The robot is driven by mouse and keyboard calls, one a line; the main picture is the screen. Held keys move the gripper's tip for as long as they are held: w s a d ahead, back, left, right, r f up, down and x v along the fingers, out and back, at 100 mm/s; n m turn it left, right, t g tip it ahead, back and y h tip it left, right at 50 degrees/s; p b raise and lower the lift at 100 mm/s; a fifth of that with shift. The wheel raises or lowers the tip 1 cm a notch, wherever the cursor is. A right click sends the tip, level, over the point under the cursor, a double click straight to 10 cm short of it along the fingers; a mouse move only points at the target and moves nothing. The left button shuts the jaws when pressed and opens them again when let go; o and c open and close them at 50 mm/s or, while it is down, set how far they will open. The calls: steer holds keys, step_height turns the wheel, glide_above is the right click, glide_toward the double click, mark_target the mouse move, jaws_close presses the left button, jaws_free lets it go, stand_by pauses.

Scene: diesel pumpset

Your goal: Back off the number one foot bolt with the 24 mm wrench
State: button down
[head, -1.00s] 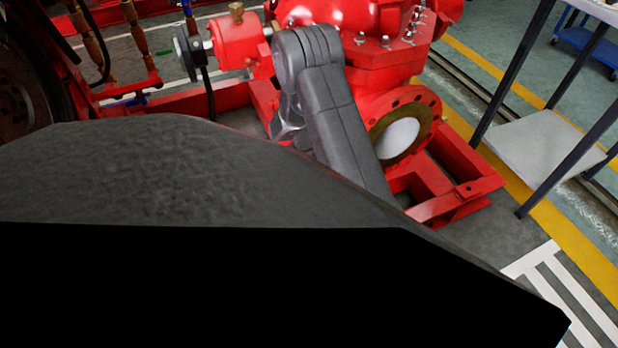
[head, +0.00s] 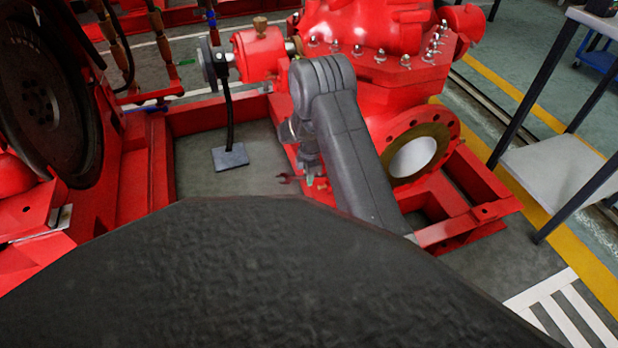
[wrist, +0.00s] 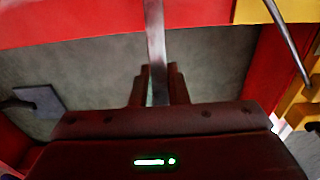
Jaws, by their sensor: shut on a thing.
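My gripper (wrist: 159,72) is shut on a flat steel bar, which I take to be the wrench (wrist: 155,35). The wrench runs upward from between the fingers across the red frame rail, and its far end is out of the wrist view. In the head view my gripper (head: 309,172) hangs low beside the red pump (head: 365,30), inside the base frame. A small dark open-jawed end of the wrench (head: 288,179) shows just left of it. I cannot make out the number one foot bolt in either view.
The red base frame (head: 210,113) surrounds a patch of grey floor. A grey pedal-like plate (head: 230,157) on a black rod stands left of my gripper. The flywheel (head: 45,105) is at far left. A dark-legged table with a pale shelf (head: 548,150) stands at right.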

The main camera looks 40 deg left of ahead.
steer(key=shift+f, duration=0.6)
stand_by(0.3)
steer(key=shift+s+d+f+n, duration=0.1)
steer(key=shift+s+d+n, duration=0.2)
steer(key=shift+d+n, duration=1.1)
steer(key=shift+s+d+f+n, duration=0.1)
steer(key=shift+s+d+n, duration=0.15)
steer(key=shift+d+n, duration=1.2)
steer(key=shift+s+d+n, duration=0.3)
steer(key=shift+d+n, duration=0.35)
steer(key=shift+d, duration=1.5)
steer(key=shift+w+d+n, duration=0.15)
steer(key=shift+d+n, duration=0.4)
steer(key=shift+d, duration=0.15)
steer(key=shift+w+d+n, duration=0.15)
steer(key=shift+d+n, duration=0.4)
steer(key=shift+d, duration=0.15)
steer(key=shift+r, duration=0.1)
